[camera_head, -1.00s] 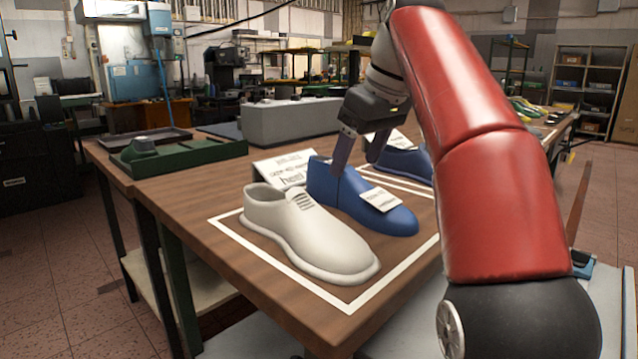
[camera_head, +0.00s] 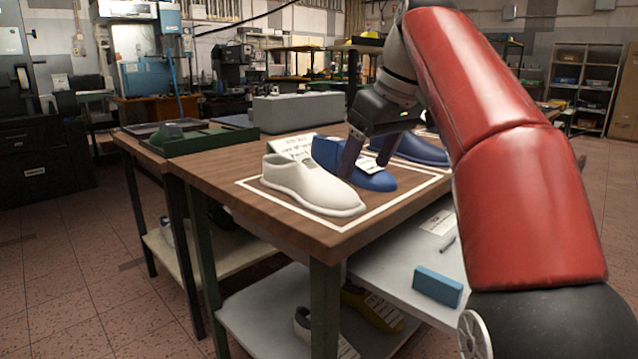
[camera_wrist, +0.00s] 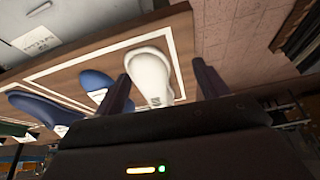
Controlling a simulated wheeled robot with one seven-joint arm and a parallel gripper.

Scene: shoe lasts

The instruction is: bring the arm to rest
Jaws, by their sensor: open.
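My gripper (camera_head: 366,164) is open and empty, held above the near part of the workbench (camera_head: 225,185). In the head view its fingers overlap a blue shoe last (camera_head: 372,182) with a white tag. A white shoe last (camera_head: 312,188) stands left of it, and another blue last (camera_head: 422,151) is partly hidden to the right. In the wrist view my gripper (camera_wrist: 160,75) has the white last (camera_wrist: 148,72) showing between its fingers, apparently beyond them. A blue last (camera_wrist: 95,82) and another blue one (camera_wrist: 42,106) lie left of it.
A white outline (camera_head: 345,226) surrounds the lasts; a paper card (camera_head: 292,146) stands behind them. A green tray (camera_head: 205,140) and a grey block (camera_head: 298,110) are farther back. A lower shelf (camera_head: 385,278) holds a blue block (camera_head: 438,286). Open floor (camera_head: 80,270) lies left.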

